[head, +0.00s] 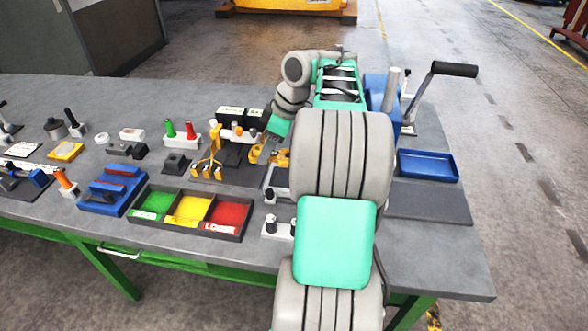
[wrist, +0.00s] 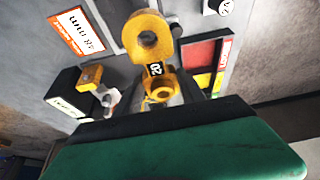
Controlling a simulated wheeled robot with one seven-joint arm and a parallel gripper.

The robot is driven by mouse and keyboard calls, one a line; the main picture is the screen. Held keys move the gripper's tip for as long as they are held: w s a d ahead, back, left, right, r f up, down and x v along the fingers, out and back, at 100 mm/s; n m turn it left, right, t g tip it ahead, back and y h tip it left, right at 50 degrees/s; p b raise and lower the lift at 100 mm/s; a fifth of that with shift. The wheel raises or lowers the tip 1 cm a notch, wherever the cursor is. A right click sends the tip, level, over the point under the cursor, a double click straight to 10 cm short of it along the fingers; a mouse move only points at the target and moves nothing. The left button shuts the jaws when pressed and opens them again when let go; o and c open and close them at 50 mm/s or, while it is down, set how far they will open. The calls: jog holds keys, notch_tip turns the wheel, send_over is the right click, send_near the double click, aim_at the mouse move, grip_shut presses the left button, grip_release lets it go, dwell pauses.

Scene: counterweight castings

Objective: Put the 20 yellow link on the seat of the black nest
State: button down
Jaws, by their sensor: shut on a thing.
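The yellow link marked 20 (wrist: 150,40) is in the middle of the wrist view, with a large ring at its upper end and a smaller ring below. My gripper (wrist: 163,97) is shut on it near the smaller ring; the fingers are mostly hidden. In the head view my gripper (head: 266,148) is low over the bench, with yellow link parts (head: 256,154) beside it. Dark blocks stand to the left, one with a raised top (head: 176,162); I cannot tell which dark piece is the black nest, or see its seat clearly.
A tray with green, yellow and red compartments (head: 244,233) lies at the front. A yellow pronged stand (head: 208,160) and black labelled boxes (head: 230,114) are close to my gripper. A blue tray (head: 428,151) and a lever with a black handle (head: 455,69) stand right of my arm.

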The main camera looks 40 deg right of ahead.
jog(key=d+f, duration=0.2)
jog(key=s+d+f, duration=0.1)
jog(key=d+f, duration=0.1)
jog(key=s+d+f, duration=0.1)
jog(key=d+f, duration=0.1)
jog(key=f, duration=0.1)
jog(key=shift+s+d, duration=0.25)
jog(key=shift+d, duration=0.15)
notch_tip(320, 180, down, 2)
jog(key=shift+w+f+p, duration=0.1)
jog(key=shift+f+p, duration=0.15)
jog(key=shift+p, duration=0.1)
jog(key=shift+f, duration=0.35)
jog(key=c, duration=0.7)
grip_release()
jog(key=shift+a, duration=0.1)
jog(key=shift+r, duration=0.1)
